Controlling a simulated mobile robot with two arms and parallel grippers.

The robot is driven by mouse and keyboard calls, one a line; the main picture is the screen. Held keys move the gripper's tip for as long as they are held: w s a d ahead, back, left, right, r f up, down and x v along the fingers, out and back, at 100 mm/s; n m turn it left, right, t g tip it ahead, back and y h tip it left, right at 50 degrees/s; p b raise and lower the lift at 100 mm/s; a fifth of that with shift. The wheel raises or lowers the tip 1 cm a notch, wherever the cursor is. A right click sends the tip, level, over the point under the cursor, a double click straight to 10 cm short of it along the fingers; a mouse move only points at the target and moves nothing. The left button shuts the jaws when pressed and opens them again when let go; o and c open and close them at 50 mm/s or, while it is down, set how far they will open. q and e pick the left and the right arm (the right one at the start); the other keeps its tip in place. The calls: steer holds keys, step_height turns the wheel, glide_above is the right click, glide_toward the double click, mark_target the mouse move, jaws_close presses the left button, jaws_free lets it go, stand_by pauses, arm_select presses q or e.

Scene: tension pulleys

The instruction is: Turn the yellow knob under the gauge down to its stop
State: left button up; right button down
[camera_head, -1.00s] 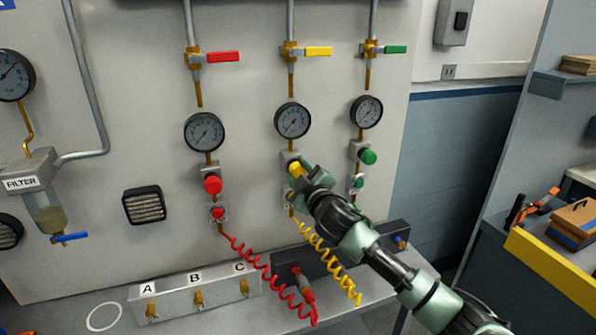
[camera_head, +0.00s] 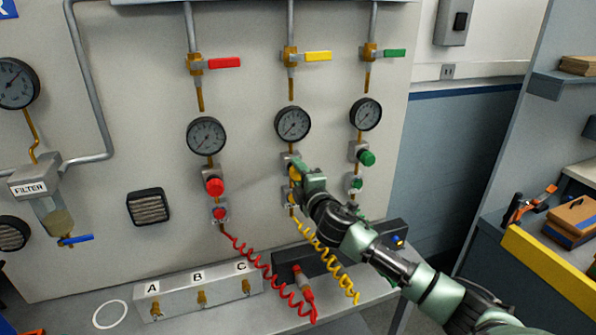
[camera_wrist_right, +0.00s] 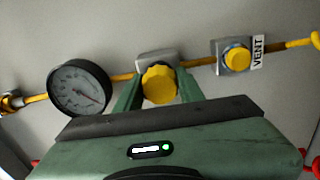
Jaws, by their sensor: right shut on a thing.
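The yellow knob (camera_wrist_right: 160,84) sits on a grey block below the middle gauge (camera_head: 292,124). In the right wrist view the gauge (camera_wrist_right: 79,88) is left of the knob. My right gripper (camera_wrist_right: 158,90) has one finger on each side of the knob and is shut on it. In the head view the gripper (camera_head: 297,174) covers most of the knob, and only a bit of yellow shows. The gauge needle is visible, but its reading is too small to tell. My left gripper is in neither view.
A yellow vent button (camera_wrist_right: 238,55) is beyond the knob. The red knob (camera_head: 214,187) and green knob (camera_head: 367,158) flank the middle column. A yellow coiled hose (camera_head: 328,258) and red coiled hose (camera_head: 268,274) hang below. The labelled block (camera_head: 222,283) stands on the ledge.

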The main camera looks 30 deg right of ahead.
mark_target(299, 176)
steer(key=shift+n, duration=0.4)
steer(key=c, duration=0.9)
jaws_free()
steer(key=shift+s, duration=0.1)
steer(key=shift+s+f, duration=0.15)
steer(key=shift+s, duration=0.1)
steer(key=b+v, duration=0.2)
steer(key=v, duration=0.4)
steer(key=shift+s+a, duration=0.1)
steer(key=shift+a, duration=0.05)
steer(key=shift+s+a, duration=0.1)
steer(key=shift+s, duration=0.3)
